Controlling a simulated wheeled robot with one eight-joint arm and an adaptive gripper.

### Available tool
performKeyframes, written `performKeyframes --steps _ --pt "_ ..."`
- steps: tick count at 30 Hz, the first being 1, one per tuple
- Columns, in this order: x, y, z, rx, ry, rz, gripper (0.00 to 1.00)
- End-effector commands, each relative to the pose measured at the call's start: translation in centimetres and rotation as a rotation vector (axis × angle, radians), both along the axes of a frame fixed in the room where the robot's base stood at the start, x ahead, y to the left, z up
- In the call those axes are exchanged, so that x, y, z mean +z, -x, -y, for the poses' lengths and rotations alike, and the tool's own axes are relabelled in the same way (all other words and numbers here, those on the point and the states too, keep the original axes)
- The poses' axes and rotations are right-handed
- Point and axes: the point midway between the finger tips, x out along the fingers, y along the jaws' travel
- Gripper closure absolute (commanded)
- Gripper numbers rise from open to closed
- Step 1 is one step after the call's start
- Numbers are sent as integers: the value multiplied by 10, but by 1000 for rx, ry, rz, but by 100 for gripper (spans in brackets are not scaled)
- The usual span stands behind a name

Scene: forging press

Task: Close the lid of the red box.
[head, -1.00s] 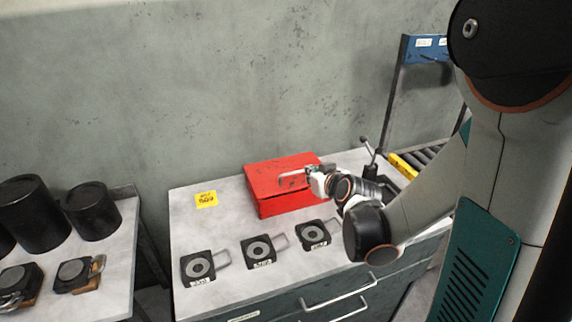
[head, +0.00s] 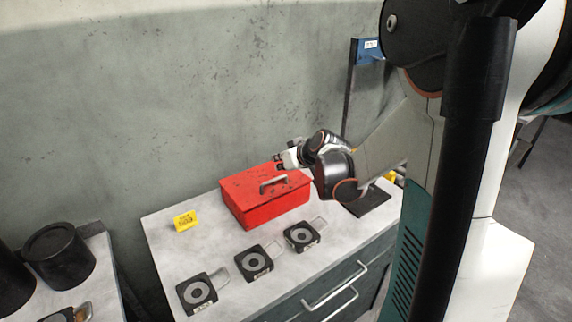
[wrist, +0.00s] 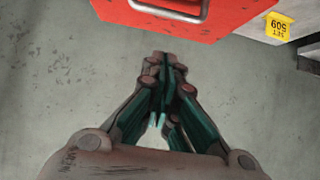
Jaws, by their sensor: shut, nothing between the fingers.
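The red box (head: 266,203) stands on the grey workbench top. Its lid (head: 262,184) lies down on the box, with a metal handle (head: 274,183) on top. In the wrist view the red lid (wrist: 225,12) and its handle (wrist: 172,12) show at the top edge. My gripper (head: 282,161) is at the back right of the box, above and behind the lid's rear edge, apart from the handle. In the wrist view my gripper (wrist: 166,60) has its fingers together with nothing between them. Whether it touches the lid cannot be told.
Several dark square blocks with rings, such as one block (head: 254,262), lie along the bench front. A yellow tag (head: 185,221) is left of the box. Black cylinders (head: 60,256) stand on a side table at left. The wall is close behind the bench.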

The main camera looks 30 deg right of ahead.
Motion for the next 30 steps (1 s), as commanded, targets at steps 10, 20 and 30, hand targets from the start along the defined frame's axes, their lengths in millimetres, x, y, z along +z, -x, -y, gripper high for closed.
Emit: performKeyframes --steps 10,20,30 --pt "-46 -26 -2 0 0 1 100" --pt "-56 -28 -2 0 0 1 100" --pt "-64 -26 -2 0 0 1 100"
